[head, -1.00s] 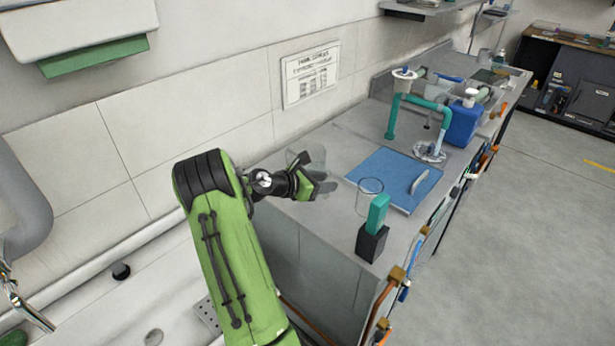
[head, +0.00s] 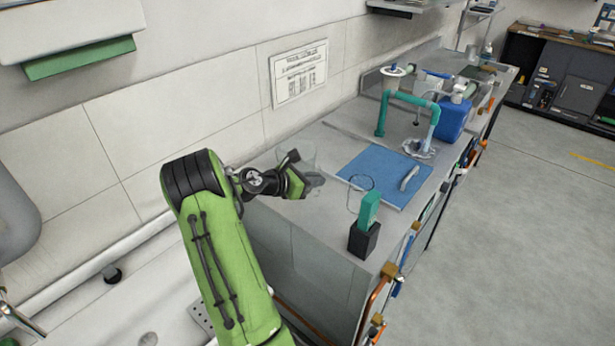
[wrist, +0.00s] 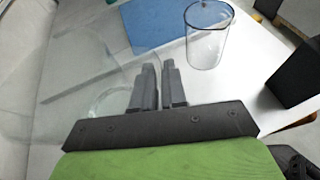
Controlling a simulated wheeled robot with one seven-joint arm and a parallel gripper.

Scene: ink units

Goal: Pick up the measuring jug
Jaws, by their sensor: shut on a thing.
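The measuring jug (head: 309,157) is clear and faint, at the near left end of the grey counter. It also shows in the wrist view (wrist: 88,70) as a large see-through vessel left of the fingers, with a round base outline. My gripper (head: 312,181) is at the jug. In the wrist view its two dark fingers (wrist: 158,72) are close together, shut on the jug at its right side. The gripped part is mostly hidden between the fingers. I cannot tell whether the jug's base touches the counter.
A clear glass beaker (wrist: 208,40) stands to the right, by the blue mat (head: 375,166). A black block with a teal top (head: 364,238) is near the counter's front edge. A teal pipe stand (head: 382,115) and a blue container (head: 452,118) stand farther back. The wall is close on the left.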

